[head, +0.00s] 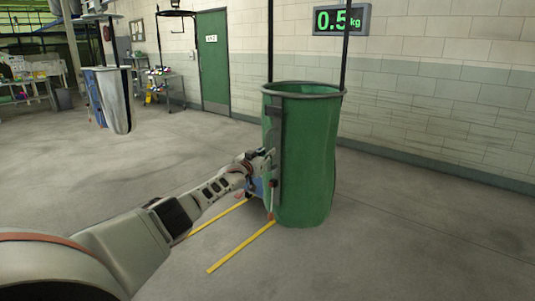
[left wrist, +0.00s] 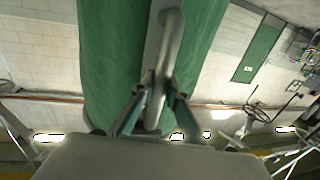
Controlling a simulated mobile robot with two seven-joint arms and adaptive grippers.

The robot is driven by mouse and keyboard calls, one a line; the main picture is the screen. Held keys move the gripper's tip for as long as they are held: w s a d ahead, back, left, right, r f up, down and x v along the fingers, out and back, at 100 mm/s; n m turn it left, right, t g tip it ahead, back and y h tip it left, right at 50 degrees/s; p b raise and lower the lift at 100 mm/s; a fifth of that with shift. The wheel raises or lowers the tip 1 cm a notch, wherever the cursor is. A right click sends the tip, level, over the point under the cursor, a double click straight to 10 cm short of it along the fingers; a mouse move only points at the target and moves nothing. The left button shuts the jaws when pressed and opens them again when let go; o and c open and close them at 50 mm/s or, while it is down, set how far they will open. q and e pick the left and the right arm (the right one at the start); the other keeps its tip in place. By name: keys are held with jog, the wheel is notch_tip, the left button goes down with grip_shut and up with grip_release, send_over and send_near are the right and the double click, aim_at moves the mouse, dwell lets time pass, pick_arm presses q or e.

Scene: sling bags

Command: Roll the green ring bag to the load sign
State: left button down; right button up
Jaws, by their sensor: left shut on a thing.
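The green ring bag (head: 306,160) hangs upright from two dark straps, with a grey ring round its open top. A grey vertical bar with a handle (head: 275,165) runs down its left side. My left gripper (head: 262,170) is at this side of the bag. In the left wrist view the fingers (left wrist: 152,112) are shut on the handle (left wrist: 168,50), with the green bag (left wrist: 115,65) close behind. The load sign (head: 342,19) on the wall reads 0.5 kg in green. My right gripper is not in view.
Yellow floor lines (head: 240,247) lie beside and in front of the bag. A grey-white bag (head: 115,100) hangs at the left. A green door (head: 213,62) and carts stand at the back. The floor between is mostly clear. The wall runs behind the bag.

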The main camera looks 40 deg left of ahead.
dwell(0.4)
pick_arm(q)
jog(key=c, duration=2)
grip_release()
jog(key=shift+s+d, duration=0.3)
jog(key=shift+s, duration=1.7)
jog(key=shift+s+d, duration=0.3)
jog(key=shift+s, duration=1.65)
jog(key=shift+s+d, duration=0.3)
jog(key=shift+s, duration=1.7)
jog(key=shift+d+f, duration=0.1)
